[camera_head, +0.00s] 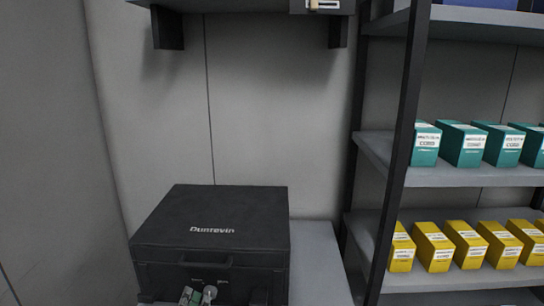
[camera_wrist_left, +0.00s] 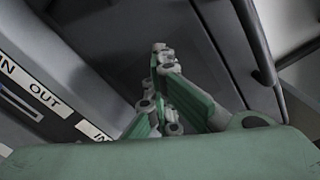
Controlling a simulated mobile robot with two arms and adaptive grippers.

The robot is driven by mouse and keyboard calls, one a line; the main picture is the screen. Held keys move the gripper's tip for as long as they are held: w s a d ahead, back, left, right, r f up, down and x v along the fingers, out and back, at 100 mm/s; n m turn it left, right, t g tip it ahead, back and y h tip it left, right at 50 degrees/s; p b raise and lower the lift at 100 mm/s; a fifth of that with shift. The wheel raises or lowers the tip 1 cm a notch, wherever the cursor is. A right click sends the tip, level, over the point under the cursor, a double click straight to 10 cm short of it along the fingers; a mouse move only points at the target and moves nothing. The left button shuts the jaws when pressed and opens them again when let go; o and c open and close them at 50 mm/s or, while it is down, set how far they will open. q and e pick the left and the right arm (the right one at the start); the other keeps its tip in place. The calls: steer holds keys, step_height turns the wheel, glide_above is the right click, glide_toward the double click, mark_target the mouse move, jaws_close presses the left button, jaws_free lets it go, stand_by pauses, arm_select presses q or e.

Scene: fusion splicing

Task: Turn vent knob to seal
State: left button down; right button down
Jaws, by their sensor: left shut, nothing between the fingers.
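A black case (camera_head: 212,228) with "Dunrevin" on its lid stands in the lower left of the head view, lid down. My left gripper (camera_head: 197,295) is at the bottom edge of that view, in front of the case's front face and below its handle. In the left wrist view the green and grey fingers of the left gripper (camera_wrist_left: 160,52) are together, shut and empty, over a dark grey surface. I cannot make out the vent knob for certain; the gripper covers part of the case's front. My right gripper is in neither view.
The case stands on a grey surface (camera_head: 318,265), bare to its right. A shelf rack (camera_head: 450,177) with teal boxes (camera_head: 461,145) and yellow boxes (camera_head: 433,247) is at the right. In the left wrist view, a panel (camera_wrist_left: 50,70) with "IN" and "OUT" labels lies left of the fingers.

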arm_select(q)
steer(key=shift+w+d+r, duration=0.1)
steer(key=shift+d+r, duration=0.05)
steer(key=shift+r, duration=0.15)
steer(key=shift+d+r+p, duration=0.2)
steer(key=shift+p, duration=0.15)
steer(key=shift+w+d, duration=0.1)
steer(key=shift+d+r, duration=0.1)
steer(key=shift+d, duration=0.15)
stand_by(0.3)
steer(key=shift+a+r+p, duration=0.2)
steer(key=shift+r+p, duration=0.15)
steer(key=shift+p, duration=0.15)
steer(key=s, duration=0.6)
steer(key=shift+a, duration=0.25)
